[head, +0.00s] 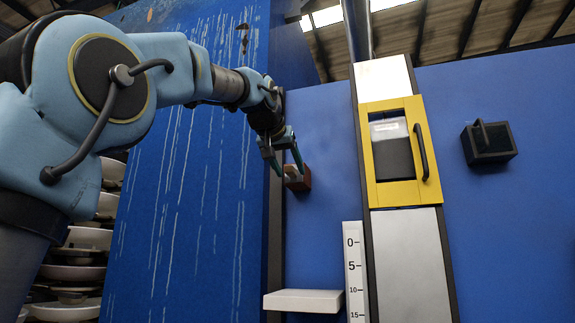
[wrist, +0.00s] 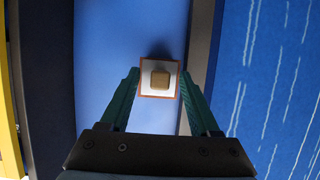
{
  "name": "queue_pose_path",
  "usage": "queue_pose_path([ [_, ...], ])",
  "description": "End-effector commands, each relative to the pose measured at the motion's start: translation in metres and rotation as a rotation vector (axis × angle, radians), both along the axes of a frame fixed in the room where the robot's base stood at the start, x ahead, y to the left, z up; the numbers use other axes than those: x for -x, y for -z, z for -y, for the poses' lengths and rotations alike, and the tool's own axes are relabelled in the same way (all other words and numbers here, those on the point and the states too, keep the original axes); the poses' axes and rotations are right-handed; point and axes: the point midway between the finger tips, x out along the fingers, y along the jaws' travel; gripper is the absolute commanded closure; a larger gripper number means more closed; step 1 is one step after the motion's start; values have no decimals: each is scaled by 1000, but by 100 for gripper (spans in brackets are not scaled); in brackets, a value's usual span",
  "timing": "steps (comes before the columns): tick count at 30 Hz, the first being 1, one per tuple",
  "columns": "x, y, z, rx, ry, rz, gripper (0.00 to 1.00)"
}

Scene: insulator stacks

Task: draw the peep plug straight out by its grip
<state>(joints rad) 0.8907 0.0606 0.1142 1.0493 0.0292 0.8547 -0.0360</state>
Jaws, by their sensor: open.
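The peep plug (head: 305,180) is a small reddish-brown block on the blue wall, just beyond my fingertips in the head view. In the wrist view it is a square with a brown rim and pale face (wrist: 147,91). Its tan, blocky grip (wrist: 160,79) stands at the middle of that face. My gripper (head: 286,172) is open, with one green finger on each side of the grip in the wrist view (wrist: 160,76). No finger visibly touches the grip. The exact depth of the fingertips along the grip is hard to tell.
A yellow-framed hatch (head: 399,194) with a dark handle is on a column to the right. A black box (head: 488,143) is farther right. A white shelf (head: 304,300) and a numbered scale (head: 354,270) are below. A dark post (head: 275,240) stands close left of the plug.

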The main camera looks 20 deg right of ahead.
Motion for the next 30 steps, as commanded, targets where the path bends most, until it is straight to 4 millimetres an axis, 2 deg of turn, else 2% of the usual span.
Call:
queue_pose_path([
  [2,0,0,0,0,0,0,41],
  [18,0,0,0,0,0,0,100],
  [30,1,0,-1,1,0,1,100],
])
